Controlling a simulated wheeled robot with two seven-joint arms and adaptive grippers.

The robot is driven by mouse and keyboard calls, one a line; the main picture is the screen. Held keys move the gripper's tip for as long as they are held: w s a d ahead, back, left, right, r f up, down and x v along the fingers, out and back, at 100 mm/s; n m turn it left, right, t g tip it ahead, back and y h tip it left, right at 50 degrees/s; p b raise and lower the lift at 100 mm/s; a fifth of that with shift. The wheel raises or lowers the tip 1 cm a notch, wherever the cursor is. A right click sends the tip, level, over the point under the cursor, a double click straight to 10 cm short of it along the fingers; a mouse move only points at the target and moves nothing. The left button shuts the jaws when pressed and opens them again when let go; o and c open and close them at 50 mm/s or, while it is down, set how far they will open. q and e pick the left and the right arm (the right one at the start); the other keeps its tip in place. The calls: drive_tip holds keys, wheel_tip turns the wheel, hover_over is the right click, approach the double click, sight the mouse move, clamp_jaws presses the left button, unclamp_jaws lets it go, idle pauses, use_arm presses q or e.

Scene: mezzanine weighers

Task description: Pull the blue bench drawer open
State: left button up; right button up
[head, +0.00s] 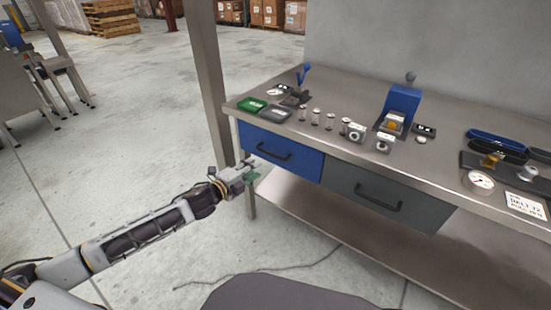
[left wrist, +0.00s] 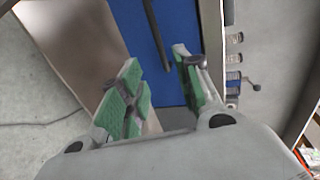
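The blue bench drawer (head: 281,150) is under the left end of the steel bench, its front looking flush with the bench frame. Its dark bar handle (head: 274,152) runs across the front. My left gripper (head: 256,172) is just in front of the drawer, below and left of the handle. In the left wrist view, my left gripper (left wrist: 156,65) is open, its green-padded fingers apart. The handle (left wrist: 156,35) there runs down toward the gap between the fingertips, against the blue drawer front (left wrist: 185,20). Whether the fingers touch the handle I cannot tell. My right gripper is not in view.
A grey drawer (head: 380,195) with its own handle is right of the blue one. The bench top (head: 345,100) holds a green tray (head: 252,104), several small weights and a blue device (head: 403,101). A bench leg (head: 219,130) stands left of the drawer. A lower shelf (head: 320,205) runs beneath.

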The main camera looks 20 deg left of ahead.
sight(273, 154)
use_arm(q)
drive_tip(key=shift+w, duration=0.2)
idle(0.3)
drive_tip(key=shift+b+x, duration=1.1)
drive_tip(key=shift+x, duration=5.45)
drive_tip(key=shift+w, duration=0.15)
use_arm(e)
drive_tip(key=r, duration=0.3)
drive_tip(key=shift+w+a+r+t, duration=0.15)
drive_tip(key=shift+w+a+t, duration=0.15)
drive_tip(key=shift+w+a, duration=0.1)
use_arm(q)
drive_tip(key=shift+d, duration=0.1)
clamp_jaws()
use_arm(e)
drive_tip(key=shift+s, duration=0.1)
